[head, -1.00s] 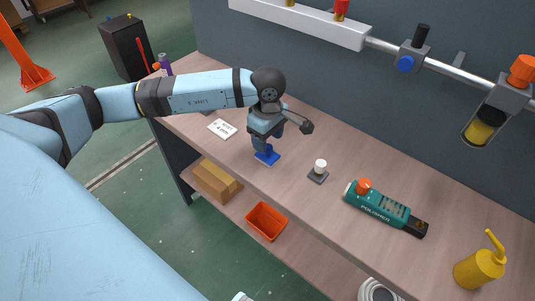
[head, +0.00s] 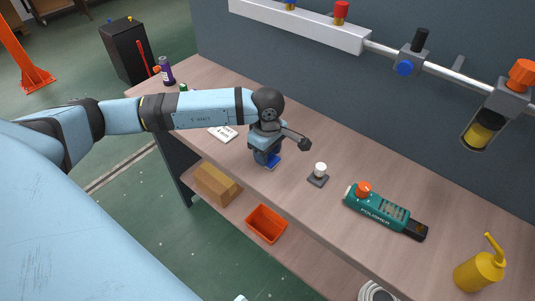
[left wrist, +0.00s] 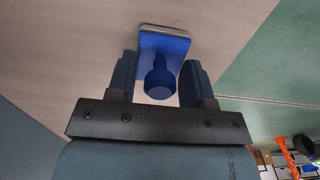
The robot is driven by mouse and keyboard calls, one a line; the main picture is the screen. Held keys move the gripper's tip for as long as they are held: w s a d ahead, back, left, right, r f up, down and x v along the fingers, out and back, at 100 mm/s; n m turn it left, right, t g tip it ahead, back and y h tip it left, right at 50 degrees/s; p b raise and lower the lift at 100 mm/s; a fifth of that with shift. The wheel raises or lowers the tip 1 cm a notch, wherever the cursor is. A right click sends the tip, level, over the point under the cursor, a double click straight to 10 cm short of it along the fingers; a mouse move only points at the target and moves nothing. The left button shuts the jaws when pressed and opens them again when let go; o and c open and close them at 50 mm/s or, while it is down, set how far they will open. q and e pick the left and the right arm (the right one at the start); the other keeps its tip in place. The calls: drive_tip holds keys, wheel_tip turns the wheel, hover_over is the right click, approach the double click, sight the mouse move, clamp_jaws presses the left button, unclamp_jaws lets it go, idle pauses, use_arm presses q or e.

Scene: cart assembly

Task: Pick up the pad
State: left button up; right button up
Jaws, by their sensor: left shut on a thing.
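The blue pad (head: 273,161) is on the wooden workbench (head: 305,215), mostly hidden behind my left gripper (head: 266,158) in the head view. In the left wrist view the pad (left wrist: 165,44) shows a flat blue plate with a pale edge and a round blue knob (left wrist: 160,83). The knob is between the two fingers of my left gripper (left wrist: 159,84), which is shut on it. The pad's plate extends past the fingertips and appears to be at the bench surface; I cannot tell if it is clear of it. My right gripper is not in view.
A small grey block with a white knob (head: 319,174) stands to the right of the pad. A teal polisher (head: 380,212) and a yellow bottle (head: 479,271) are farther right. A white card (head: 222,133) lies behind my arm. An orange bin (head: 266,224) and cardboard box (head: 217,183) sit on the lower shelf.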

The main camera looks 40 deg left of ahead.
use_arm(q)
wheel_tip(320, 180, up, 20)
idle(0.4)
drive_tip(key=shift+o, duration=1.4)
drive_tip(key=shift+c, duration=1)
drive_tip(key=shift+f, duration=0.1)
